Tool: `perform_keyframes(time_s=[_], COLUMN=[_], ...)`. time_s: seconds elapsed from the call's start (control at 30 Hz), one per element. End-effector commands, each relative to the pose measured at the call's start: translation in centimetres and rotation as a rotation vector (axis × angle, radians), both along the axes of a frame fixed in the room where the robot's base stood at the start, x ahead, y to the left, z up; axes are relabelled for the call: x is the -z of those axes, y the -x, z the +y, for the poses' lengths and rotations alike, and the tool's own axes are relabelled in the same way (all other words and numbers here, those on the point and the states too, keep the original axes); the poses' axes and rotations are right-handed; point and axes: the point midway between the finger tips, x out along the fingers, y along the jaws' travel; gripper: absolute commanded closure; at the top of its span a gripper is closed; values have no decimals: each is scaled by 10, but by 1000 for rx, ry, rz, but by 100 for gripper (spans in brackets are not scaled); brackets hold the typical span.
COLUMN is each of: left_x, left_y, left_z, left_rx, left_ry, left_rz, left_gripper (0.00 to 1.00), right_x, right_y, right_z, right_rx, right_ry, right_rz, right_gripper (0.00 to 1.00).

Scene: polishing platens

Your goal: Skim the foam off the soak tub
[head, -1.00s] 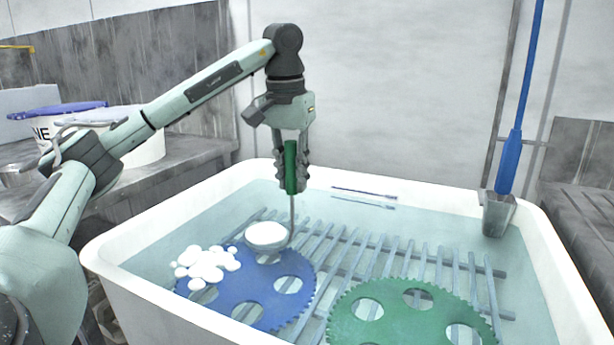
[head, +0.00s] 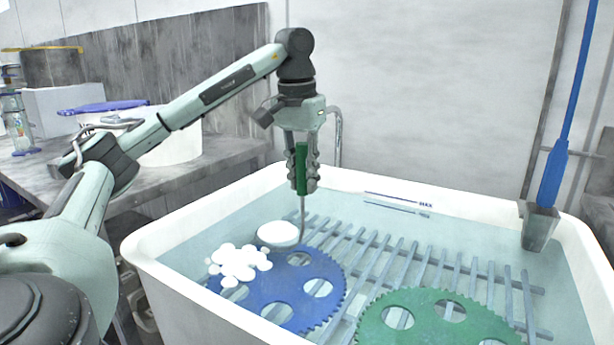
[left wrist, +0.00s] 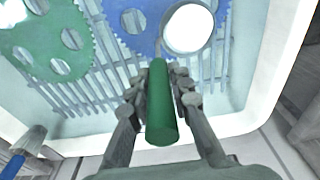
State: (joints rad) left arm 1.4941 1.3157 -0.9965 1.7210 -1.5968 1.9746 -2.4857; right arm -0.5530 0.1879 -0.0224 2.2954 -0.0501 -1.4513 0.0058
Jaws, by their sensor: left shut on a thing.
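The white soak tub (head: 150,262) holds clear water. A cluster of white foam (head: 238,264) floats over the blue toothed disc (head: 278,298). My left gripper (head: 302,172) is shut on the green handle (head: 302,160) of a skimmer, held upright above the water. The skimmer's thin rod runs down to its round bowl (head: 278,233), which looks white inside and sits just right of the foam. In the left wrist view the green handle (left wrist: 160,105) lies between the fingers, with the white bowl (left wrist: 187,28) beyond. The foam cluster is out of that view. My right gripper is not seen.
A green toothed disc (head: 435,322) and a grey slatted rack (head: 425,262) lie in the tub. A blue-handled paddle (head: 560,165) stands at the tub's right rear corner in a grey holder (head: 539,228).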

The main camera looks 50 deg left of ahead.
Motion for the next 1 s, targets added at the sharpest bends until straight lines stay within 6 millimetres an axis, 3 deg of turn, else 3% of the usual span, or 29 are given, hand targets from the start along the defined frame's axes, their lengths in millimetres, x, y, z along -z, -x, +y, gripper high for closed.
perform_keyframes(time_s=[1.0], left_x=[1], left_y=[99], left_z=[-28], left_rx=[-1], left_ry=[-2], left_rz=[1], left_gripper=[100], right_x=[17], right_y=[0], right_z=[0], right_rx=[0], right_ry=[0], right_rz=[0], right_gripper=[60])
